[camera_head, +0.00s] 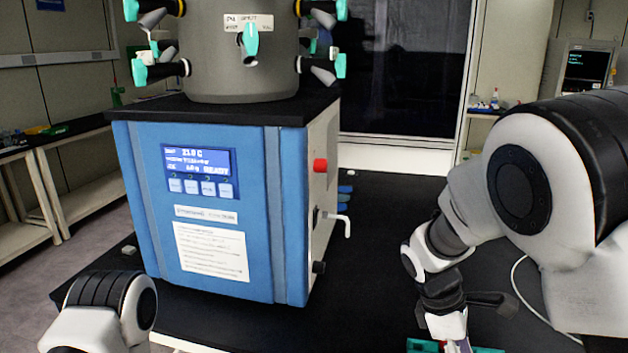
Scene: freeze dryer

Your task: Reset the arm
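My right arm comes in from the right and bends down over the black bench. Its wrist is at the lower right, and the fingers of my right gripper are cut off by the bottom edge, so I cannot see whether it is open or shut. Teal pieces show beside that wrist at the bottom edge; I cannot tell what they are. My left arm shows only as a white and black joint at the lower left; its gripper is out of view. The blue freeze dryer (255,200) stands between the arms, its display (200,160) lit and reading READY.
A grey chamber (243,75) with teal-handled valves sits on top of the dryer. A red knob (320,165) and a white-handled valve (337,220) stick out from its right side. The black bench (375,290) is bare between the dryer and my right arm. A white cable (522,285) lies at the right.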

